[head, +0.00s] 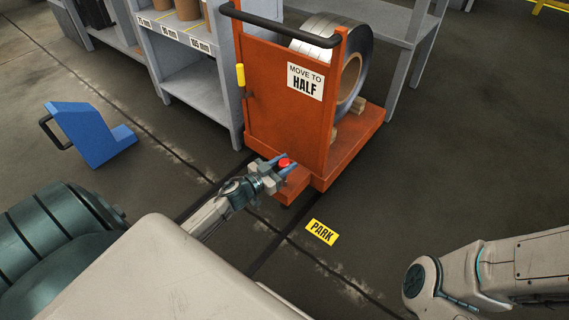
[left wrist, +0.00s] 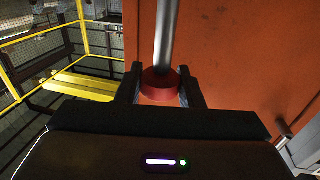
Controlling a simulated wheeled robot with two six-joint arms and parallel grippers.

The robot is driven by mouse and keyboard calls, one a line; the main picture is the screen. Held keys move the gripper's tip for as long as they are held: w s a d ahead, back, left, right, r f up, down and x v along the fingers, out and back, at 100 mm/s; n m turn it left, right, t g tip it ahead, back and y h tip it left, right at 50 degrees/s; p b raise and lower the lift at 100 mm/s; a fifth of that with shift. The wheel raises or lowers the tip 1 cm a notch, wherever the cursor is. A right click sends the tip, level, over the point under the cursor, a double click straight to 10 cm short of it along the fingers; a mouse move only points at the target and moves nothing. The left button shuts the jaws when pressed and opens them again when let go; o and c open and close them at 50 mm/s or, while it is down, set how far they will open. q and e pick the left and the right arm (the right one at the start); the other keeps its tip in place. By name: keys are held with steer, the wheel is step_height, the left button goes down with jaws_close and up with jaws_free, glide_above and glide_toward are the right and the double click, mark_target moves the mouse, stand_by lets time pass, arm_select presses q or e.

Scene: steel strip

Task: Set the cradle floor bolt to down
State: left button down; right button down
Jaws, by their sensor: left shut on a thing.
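The orange cradle (head: 283,105) stands ahead, with a steel strip coil on it and a "MOVE TO HALF" sign on its upright panel. The floor bolt's red knob (head: 284,162) is at the cradle's near lower edge. My left gripper (head: 281,165) is shut on this knob. In the left wrist view the red knob (left wrist: 160,86) sits between the two dark fingers, and a bare steel rod (left wrist: 165,38) runs from it to the top edge. The bolt's lower end is hidden, so I cannot tell its height against the floor. My right gripper is out of view.
A yellow "PARK" floor label (head: 321,232) lies right of the gripper. A grey shelf (head: 195,85) stands close left of the cradle, and a blue wedge-shaped item (head: 88,133) is further left. The floor to the right is clear.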

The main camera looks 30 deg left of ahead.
arm_select(q)
glide_above(284, 185)
step_height(284, 185, down, 5)
steer(key=shift+d+f+b, duration=0.1)
steer(key=shift+b, duration=0.25)
steer(key=shift+f, duration=0.1)
steer(key=c, duration=1)
jaws_free()
steer(key=shift+f, duration=0.1)
